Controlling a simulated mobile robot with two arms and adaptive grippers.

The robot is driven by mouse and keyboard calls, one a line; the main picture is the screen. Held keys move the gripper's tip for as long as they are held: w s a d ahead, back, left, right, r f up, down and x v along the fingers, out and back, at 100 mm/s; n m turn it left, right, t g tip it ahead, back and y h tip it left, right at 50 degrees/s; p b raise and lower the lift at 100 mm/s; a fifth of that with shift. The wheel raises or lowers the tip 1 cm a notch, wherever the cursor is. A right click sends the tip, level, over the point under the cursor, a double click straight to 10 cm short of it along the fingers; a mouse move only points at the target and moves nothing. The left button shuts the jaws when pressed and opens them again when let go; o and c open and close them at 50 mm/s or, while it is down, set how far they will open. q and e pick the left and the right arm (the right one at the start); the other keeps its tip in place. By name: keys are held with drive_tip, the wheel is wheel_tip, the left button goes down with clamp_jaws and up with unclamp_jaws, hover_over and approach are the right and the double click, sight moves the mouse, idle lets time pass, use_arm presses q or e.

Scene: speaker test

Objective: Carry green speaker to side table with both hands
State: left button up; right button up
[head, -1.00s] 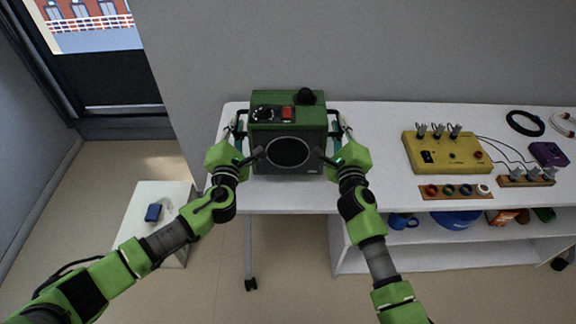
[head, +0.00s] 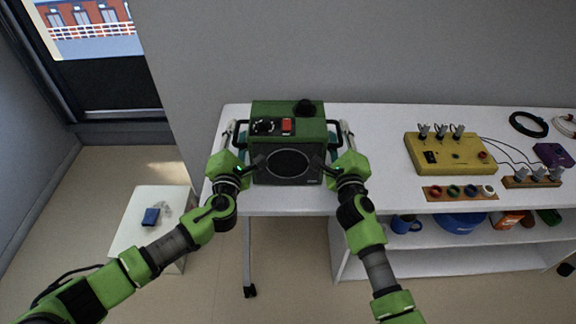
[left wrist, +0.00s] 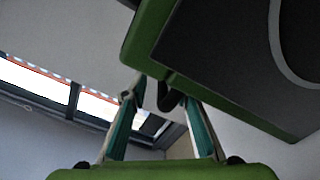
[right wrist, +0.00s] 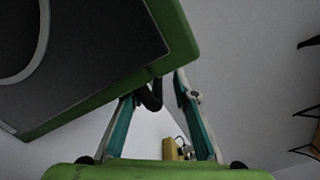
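The green speaker (head: 288,112) has a dark front with a round grille, and a red switch and black knobs on top. It is at the left end of the long white table. I cannot tell whether its base touches the tabletop. The low white side table (head: 152,195) stands at the left.
A blue object (head: 151,216) and a small clear item lie on the side table. The long white table (head: 375,185) carries a yellow box (head: 450,155) and other devices to the right. The wall is behind. Floor (head: 205,285) between the tables is bare.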

use_arm(q)
drive_tip(key=o, duration=0.8)
drive_tip(key=shift+w+a+f, duration=0.1)
use_arm(e)
drive_tip(key=shift+w+d, duration=0.1)
drive_tip(key=shift+d, duration=0.05)
use_arm(q)
drive_tip(key=s, duration=1.2)
drive_tip(key=shift+s, duration=0.1)
use_arm(e)
drive_tip(key=o, duration=0.8)
drive_tip(key=s, duration=1.2)
drive_tip(key=shift+d, duration=0.15)
